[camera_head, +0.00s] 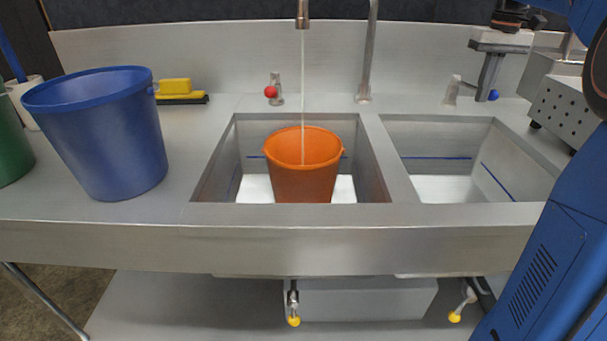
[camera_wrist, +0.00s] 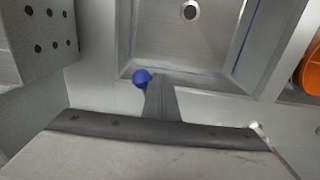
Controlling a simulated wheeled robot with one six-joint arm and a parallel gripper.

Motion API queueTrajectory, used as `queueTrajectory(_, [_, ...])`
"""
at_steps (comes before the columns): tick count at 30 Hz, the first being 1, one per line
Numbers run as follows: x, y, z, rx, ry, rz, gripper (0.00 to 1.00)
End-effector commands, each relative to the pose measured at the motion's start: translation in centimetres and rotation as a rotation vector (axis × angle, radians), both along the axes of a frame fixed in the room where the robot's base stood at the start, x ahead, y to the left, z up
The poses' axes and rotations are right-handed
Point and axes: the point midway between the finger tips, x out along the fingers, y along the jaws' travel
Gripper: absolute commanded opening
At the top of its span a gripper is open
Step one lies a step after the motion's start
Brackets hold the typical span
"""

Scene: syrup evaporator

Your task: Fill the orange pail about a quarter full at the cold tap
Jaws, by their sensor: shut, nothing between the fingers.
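The orange pail (camera_head: 303,170) stands upright in the left basin; its right part shows at the right edge of the wrist view (camera_wrist: 312,70). A thin stream of water (camera_head: 303,95) falls from the spout (camera_head: 302,14) into it; the water level inside cannot be seen. The blue knob (camera_head: 493,95) is behind the right basin, and it shows in the wrist view (camera_wrist: 142,77). My gripper (camera_head: 484,95) is shut and empty, pointing down right beside the blue knob. Its fingers (camera_wrist: 162,82) hide what lies behind them; contact cannot be told.
A red knob (camera_head: 270,91) is behind the left basin. The right basin (camera_head: 440,185) is empty. A perforated metal box (camera_head: 565,110) stands right of the gripper.

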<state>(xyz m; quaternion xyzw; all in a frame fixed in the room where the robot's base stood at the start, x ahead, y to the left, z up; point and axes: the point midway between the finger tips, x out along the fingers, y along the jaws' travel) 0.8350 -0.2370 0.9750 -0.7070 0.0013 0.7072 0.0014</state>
Motion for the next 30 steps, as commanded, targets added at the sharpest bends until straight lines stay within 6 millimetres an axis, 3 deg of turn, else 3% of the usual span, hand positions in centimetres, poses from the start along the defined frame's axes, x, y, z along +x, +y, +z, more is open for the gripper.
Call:
queueTrajectory(7, [0.0,-0.2,0.4,0.0,-0.001,0.0,0.0])
queueTrajectory(21, [0.1,0.3,5.5,0.0,-0.001,0.0,0.0])
queueTrajectory(26, [0.1,0.3,6.0,0.0,0.001,0.0,0.0])
queueTrajectory(30, [0.4,-0.9,6.0,0.0,0.001,-0.001,0.0])
